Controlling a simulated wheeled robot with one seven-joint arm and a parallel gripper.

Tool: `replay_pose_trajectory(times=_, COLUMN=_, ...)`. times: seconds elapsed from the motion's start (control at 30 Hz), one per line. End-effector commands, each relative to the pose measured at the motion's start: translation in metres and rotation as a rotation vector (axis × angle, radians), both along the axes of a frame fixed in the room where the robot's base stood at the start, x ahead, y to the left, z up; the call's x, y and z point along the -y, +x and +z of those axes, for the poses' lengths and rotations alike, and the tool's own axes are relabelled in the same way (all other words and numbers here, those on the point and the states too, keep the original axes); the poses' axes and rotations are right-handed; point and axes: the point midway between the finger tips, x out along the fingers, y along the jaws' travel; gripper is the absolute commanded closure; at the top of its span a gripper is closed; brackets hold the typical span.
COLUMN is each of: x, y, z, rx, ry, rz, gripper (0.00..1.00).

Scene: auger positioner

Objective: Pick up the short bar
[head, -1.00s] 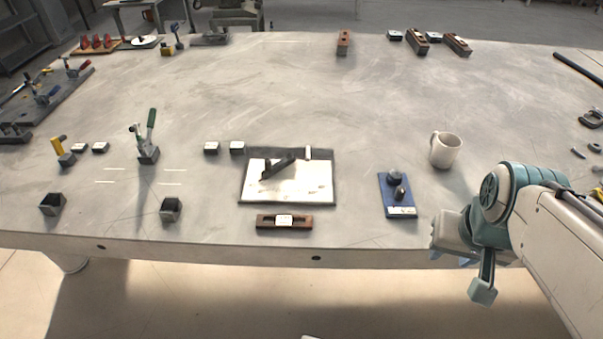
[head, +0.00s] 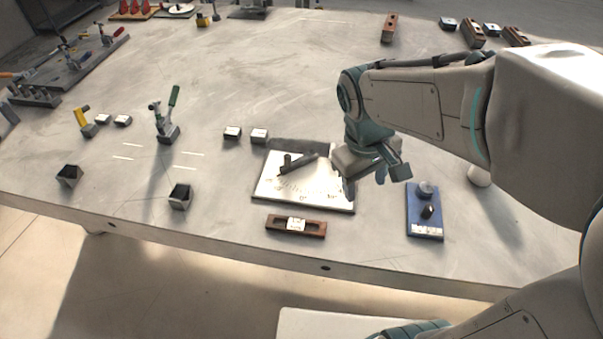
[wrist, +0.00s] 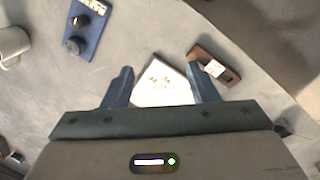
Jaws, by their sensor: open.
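A short dark bar (head: 297,164) lies slantwise on a white plate (head: 290,194) near the table's front edge, in the head view. A small dark upright piece stands at its left end. My gripper (head: 365,184) is over the right edge of the plate, to the right of the bar, its fingers pointing down. In the wrist view my gripper (wrist: 161,85) is open, with nothing between its fingers. The white plate (wrist: 160,85) shows beyond and between them. I cannot make out the bar in the wrist view; it is probably hidden by the gripper.
A brown slotted block (head: 296,225) with a white label lies in front of the plate. A blue board (head: 424,212) with dark knobs lies to the right. A mug (head: 479,176) is mostly hidden by my arm. Two small blocks (head: 246,134) sit behind left.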

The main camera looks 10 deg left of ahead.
Motion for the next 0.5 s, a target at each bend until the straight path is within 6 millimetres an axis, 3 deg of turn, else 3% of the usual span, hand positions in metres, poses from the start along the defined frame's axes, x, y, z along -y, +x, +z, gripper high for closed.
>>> replay_pose_trajectory(times=0.03, x=-0.020, y=0.008, z=-0.007, rx=-0.040, ry=-0.031, rz=0.103, gripper=0.47)
replay_pose_trajectory(times=0.3, x=-0.118, y=0.025, z=-0.041, rx=-0.212, ry=-0.178, rz=0.597, gripper=0.47)
replay_pose_trajectory(times=0.5, x=-0.164, y=0.023, z=-0.063, rx=-0.288, ry=-0.240, rz=0.811, gripper=0.47)
